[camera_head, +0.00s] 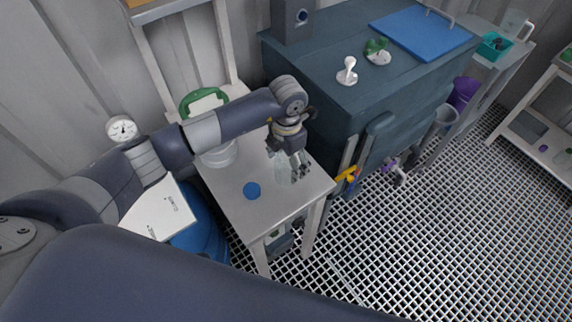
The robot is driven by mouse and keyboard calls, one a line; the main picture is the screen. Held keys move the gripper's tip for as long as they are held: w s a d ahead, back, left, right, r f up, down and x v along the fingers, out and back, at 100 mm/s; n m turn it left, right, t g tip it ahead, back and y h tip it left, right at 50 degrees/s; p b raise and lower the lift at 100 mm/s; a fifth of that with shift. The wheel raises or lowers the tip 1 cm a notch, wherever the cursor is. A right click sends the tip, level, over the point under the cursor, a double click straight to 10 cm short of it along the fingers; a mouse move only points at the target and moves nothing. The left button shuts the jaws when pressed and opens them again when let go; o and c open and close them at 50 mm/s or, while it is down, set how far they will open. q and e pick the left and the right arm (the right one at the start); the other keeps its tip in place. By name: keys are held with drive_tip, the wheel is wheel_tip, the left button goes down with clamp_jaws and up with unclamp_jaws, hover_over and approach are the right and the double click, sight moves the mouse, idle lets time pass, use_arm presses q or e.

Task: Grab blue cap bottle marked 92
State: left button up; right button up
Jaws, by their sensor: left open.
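A small white table (272,210) stands at the centre. A round blue cap (252,190) shows on its top near the front left; I cannot tell whether it is loose or sits on a bottle. A clear glass vessel (284,177) stands to the right of it, partly hidden by my left gripper. My left gripper (297,172) is open and points down at this vessel; I cannot tell whether the fingers touch it. No mark 92 can be read. My right gripper is not in view.
A dark blue cabinet (330,95) stands close on the right, with white and green fittings on top. A grating floor (430,250) lies beyond.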

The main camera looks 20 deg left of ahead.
use_arm(q)
drive_tip(key=f, duration=0.2)
drive_tip(key=f+p, duration=0.1)
drive_tip(key=shift+a+f, duration=0.2)
drive_tip(key=shift+f, duration=0.3)
drive_tip(key=c, duration=1.1)
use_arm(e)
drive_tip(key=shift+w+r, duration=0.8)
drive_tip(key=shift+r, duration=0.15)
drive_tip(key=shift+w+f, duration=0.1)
